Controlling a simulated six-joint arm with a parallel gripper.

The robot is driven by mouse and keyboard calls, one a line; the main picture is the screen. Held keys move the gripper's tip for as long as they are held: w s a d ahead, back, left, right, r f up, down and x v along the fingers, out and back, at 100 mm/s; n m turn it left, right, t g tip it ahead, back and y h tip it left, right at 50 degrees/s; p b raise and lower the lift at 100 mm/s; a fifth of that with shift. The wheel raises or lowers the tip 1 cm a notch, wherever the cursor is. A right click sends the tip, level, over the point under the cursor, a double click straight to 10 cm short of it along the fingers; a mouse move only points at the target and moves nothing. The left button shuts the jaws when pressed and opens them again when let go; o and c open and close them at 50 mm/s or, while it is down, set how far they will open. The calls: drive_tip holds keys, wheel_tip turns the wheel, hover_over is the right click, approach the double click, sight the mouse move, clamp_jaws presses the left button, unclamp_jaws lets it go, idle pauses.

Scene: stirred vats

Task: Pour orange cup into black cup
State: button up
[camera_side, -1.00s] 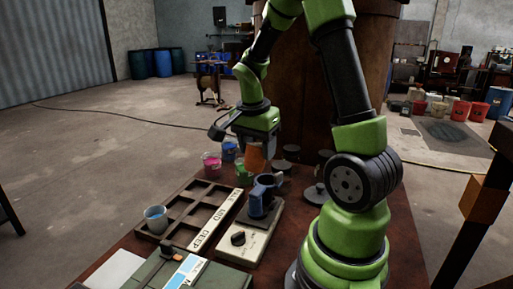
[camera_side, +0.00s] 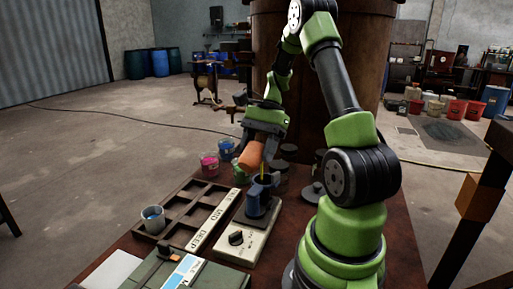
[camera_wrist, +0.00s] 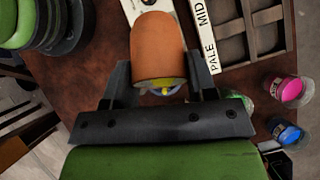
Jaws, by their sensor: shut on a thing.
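My gripper (camera_side: 262,143) is shut on the orange cup (camera_side: 250,155). It holds the cup raised and steeply tilted, mouth down to the right, above a dark blue-black cup (camera_side: 261,192). A thin yellow stream (camera_side: 263,168) shows between the orange cup's mouth and the dark cup. The dark cup stands upright on a cream box with a black knob (camera_side: 236,238). In the wrist view the orange cup (camera_wrist: 158,45) sits between the fingers, with yellow liquid at its lip. The dark cup's inside is hidden.
Pink (camera_side: 209,165), blue (camera_side: 226,149) and green (camera_side: 240,177) cups stand behind. A green case (camera_side: 195,272) lies in front.

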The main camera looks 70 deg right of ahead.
drive_tip(key=shift+s+d+f+t+y, duration=0.1)
drive_tip(key=shift+d+f+t+y, duration=0.2)
drive_tip(key=shift+y, duration=0.6)
drive_tip(key=shift+d+f+t+y, duration=0.15)
drive_tip(key=shift+f+y, duration=0.3)
drive_tip(key=shift+y, duration=0.45)
drive_tip(key=shift+s+d+f+t+y, duration=0.1)
drive_tip(key=shift+d+f+y, duration=0.2)
drive_tip(key=shift+y, duration=0.6)
drive_tip(key=shift+s+d+f+t+y, duration=0.1)
drive_tip(key=shift+d+t+y, duration=0.15)
drive_tip(key=shift+y, duration=0.85)
drive_tip(key=shift+d+f+t+y, duration=0.1)
drive_tip(key=shift+d+y, duration=0.15)
drive_tip(key=shift+y, duration=0.85)
drive_tip(key=shift+r, duration=0.1)
drive_tip(key=shift+a+r, duration=0.15)
drive_tip(key=shift+a+h, duration=0.15)
drive_tip(key=shift+h, duration=1.05)
